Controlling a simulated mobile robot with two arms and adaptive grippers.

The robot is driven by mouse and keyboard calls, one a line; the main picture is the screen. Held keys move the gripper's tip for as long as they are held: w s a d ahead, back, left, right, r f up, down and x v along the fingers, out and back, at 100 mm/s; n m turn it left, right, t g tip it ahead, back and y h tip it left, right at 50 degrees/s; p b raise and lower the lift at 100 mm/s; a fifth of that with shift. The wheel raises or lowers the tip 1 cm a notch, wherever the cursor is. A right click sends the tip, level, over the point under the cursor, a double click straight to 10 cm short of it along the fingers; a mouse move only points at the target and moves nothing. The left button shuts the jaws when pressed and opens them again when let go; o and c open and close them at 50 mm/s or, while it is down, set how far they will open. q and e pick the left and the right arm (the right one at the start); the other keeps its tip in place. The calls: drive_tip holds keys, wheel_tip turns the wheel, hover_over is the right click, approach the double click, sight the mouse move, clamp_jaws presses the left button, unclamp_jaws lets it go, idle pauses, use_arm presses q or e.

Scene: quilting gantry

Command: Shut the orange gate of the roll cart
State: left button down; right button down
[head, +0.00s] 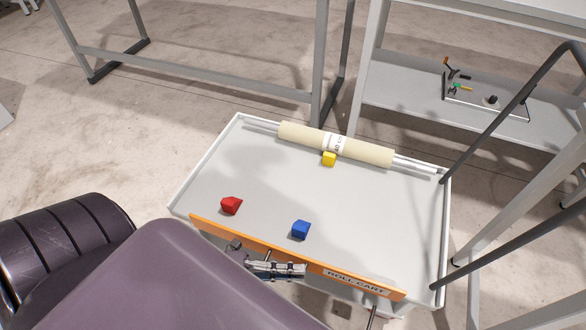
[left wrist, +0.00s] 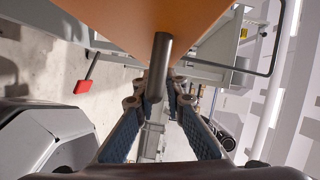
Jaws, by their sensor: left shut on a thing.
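The orange gate (head: 215,229) runs along the near edge of the roll cart (head: 207,150), with "ROLL CART" lettered near its right end. In the head view I cannot tell whether it is fully against the cart's edge. My left gripper (head: 276,269) is at the near side of the gate, left of the lettering. In the left wrist view, the gate (left wrist: 190,15) fills the top, and a dark grey bar handle (left wrist: 160,60) extends from it between the fingers of my left gripper (left wrist: 160,101). The gripper is shut on this handle. My right gripper is out of view.
On the cart lie a red block (head: 231,205), a blue block (head: 301,230), a yellow block (head: 329,159) and a cream fabric roll (head: 300,137) on a rod. A grey shelf (head: 410,98) and metal frames stand behind and right. Bare floor lies left.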

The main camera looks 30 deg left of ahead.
use_arm(q)
drive_tip(key=shift+s+d+f, duration=0.1)
drive_tip(key=shift+s+f, duration=0.1)
drive_tip(key=shift+f, duration=0.15)
drive_tip(key=c, duration=2.1)
unclamp_jaws()
drive_tip(key=shift+w+r, duration=0.15)
drive_tip(key=v, duration=1.2)
